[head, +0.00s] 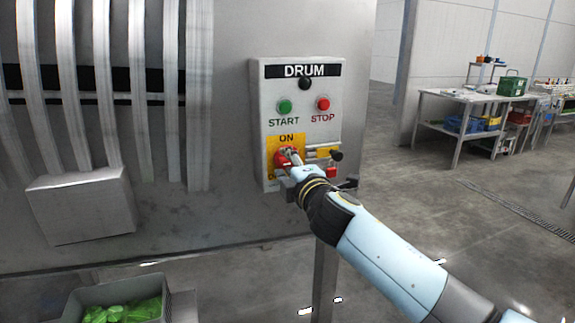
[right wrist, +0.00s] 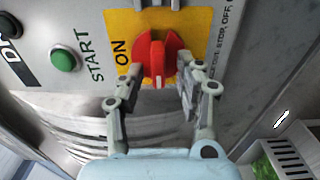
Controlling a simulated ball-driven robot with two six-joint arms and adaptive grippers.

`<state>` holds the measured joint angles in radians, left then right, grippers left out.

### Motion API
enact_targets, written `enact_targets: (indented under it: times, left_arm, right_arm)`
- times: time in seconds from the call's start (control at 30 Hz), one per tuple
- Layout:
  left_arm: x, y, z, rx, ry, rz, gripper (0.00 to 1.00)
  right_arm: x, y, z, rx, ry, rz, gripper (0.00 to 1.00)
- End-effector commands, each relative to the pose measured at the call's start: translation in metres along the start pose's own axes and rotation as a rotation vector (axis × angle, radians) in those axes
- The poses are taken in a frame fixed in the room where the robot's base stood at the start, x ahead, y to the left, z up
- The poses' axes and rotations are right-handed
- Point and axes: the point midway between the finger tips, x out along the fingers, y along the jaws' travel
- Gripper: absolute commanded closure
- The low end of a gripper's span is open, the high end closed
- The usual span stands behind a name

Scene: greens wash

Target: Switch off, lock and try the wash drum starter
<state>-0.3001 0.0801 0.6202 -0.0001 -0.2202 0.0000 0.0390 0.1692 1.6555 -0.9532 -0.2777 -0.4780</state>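The grey starter box (head: 353,100) reads DRUM and carries a green START button (head: 284,106), a red STOP button (head: 323,103) and a black round part between and above them. Its red rotary switch (right wrist: 157,58) sits on a yellow plate marked ON. In the right wrist view, the switch's raised grip runs up and down, with ON to its left. My right gripper (right wrist: 157,85) is open, its fingers on either side of the red switch; I cannot tell if they touch it. A red padlock (head: 331,172) shows right of the switch. My left gripper is out of view.
A grey crate of greens (head: 75,303) stands low at the left. A grey sloped box (head: 82,208) juts from the machine wall. A workbench (head: 455,99) with bins is at the back right. The floor between is clear.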

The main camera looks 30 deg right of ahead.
Motion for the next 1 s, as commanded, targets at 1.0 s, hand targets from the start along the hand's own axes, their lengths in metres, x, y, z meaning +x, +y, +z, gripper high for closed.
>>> enact_targets:
  times: [1.0]
  left_arm:
    - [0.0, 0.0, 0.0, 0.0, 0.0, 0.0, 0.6]
  right_arm:
    - [-0.12, 0.0, 0.0, 0.001, 0.001, 0.0, 0.65]
